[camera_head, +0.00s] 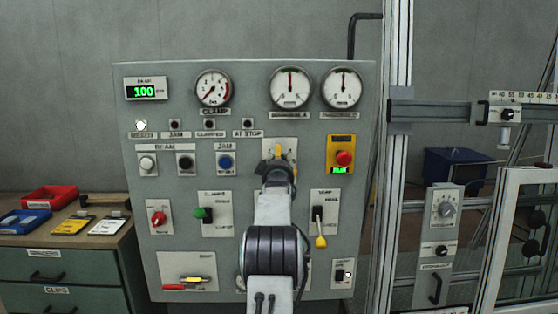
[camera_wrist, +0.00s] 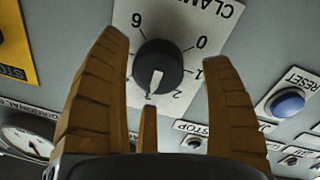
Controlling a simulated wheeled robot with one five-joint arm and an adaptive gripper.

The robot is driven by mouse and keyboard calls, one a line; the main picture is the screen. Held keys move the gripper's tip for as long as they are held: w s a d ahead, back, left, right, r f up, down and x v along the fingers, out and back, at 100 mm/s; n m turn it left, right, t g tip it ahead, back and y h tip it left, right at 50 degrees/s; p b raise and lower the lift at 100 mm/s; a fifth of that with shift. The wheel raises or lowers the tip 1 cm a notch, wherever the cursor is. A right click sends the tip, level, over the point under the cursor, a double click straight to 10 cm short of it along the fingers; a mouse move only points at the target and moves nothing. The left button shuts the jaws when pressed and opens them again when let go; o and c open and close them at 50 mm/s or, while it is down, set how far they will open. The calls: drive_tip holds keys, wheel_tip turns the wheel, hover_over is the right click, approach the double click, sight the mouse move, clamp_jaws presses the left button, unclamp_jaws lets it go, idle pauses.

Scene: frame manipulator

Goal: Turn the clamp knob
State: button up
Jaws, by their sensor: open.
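The clamp knob (camera_wrist: 158,67) is a round dark knob with a white pointer line, on a white dial plate marked with numbers (camera_wrist: 182,20). In the wrist view its pointer is aimed downward, near the 2 and a mark partly hidden by a finger. My gripper (camera_wrist: 164,52) is open, with brown fingers to the left and right of the knob and a third below it. I cannot tell whether any finger touches the knob. In the head view my gripper (camera_head: 278,163) is in front of the dial plate (camera_head: 280,146) and hides the knob.
The grey panel (camera_head: 180,80) carries gauges, a red emergency button (camera_head: 344,158) on yellow, a blue reset button (camera_head: 225,161) and levers. A metal frame (camera_head: 395,150) stands at the right. Trays (camera_head: 50,197) sit on a cabinet at the left.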

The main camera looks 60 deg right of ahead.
drive_tip(key=shift+w+d, duration=0.3)
drive_tip(key=shift+d, duration=0.2)
